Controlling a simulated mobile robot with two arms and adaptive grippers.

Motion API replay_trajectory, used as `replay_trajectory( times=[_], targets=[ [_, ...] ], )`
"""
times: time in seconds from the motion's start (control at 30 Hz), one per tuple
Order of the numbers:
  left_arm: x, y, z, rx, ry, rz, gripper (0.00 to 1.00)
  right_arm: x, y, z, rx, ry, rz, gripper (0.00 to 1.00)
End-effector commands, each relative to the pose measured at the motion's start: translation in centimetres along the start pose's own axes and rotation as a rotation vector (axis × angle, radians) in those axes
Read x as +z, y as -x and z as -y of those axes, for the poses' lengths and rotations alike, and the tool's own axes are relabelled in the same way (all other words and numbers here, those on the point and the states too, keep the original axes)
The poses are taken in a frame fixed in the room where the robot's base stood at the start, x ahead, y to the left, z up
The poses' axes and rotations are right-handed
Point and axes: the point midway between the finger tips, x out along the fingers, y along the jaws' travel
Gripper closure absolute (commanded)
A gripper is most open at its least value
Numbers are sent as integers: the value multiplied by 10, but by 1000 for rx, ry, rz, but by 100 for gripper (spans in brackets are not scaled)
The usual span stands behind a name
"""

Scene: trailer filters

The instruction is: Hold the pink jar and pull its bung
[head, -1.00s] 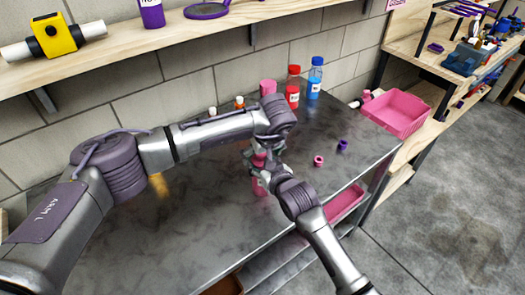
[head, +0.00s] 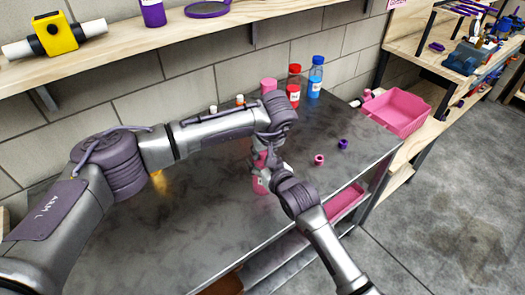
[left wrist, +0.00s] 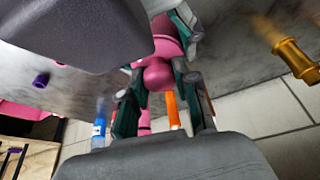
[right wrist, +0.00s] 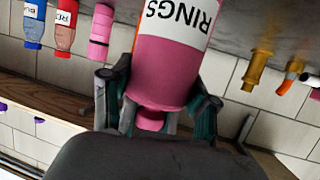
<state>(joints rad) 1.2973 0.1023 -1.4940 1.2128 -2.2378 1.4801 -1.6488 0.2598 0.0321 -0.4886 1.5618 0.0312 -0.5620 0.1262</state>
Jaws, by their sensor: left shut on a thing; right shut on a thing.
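The pink jar (head: 259,185) stands on the metal table in the head view, partly hidden by my arms. Its "RINGS" label shows upside down in the right wrist view (right wrist: 168,70). My right gripper (right wrist: 155,108) is shut on the jar near its upper end. My left gripper (left wrist: 161,95) is shut on the pink bung (left wrist: 157,76) at the jar's top, and the jar body (left wrist: 166,42) shows just beyond it. The bung looks in line with the jar. Whether there is a gap between them I cannot tell.
A small pink ring (head: 319,160) and a purple one (head: 343,144) lie right of the jar. A red bottle (head: 293,87), a blue bottle (head: 315,78) and a pink container (head: 268,86) stand by the wall. A pink bin (head: 396,112) is beyond the table's right end.

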Motion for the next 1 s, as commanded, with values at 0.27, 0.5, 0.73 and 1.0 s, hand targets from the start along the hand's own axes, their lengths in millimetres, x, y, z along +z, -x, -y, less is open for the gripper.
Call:
replay_trajectory(
  times=[0.27, 0.5, 0.73, 1.0],
  targets=[
    [2, -4, 2, -4, 1, 4, 100, -3, 0, 1, -2, 2, -9, 100],
    [-1, 2, 1, -3, 0, 2, 100, -4, 0, 1, -2, 2, -10, 100],
    [-5, 12, 0, -1, 1, 1, 100, -3, 0, 1, -1, 1, -7, 100],
    [-8, 19, 0, 0, 1, 0, 100, -2, 0, 0, -1, 1, -4, 100]
  ],
)
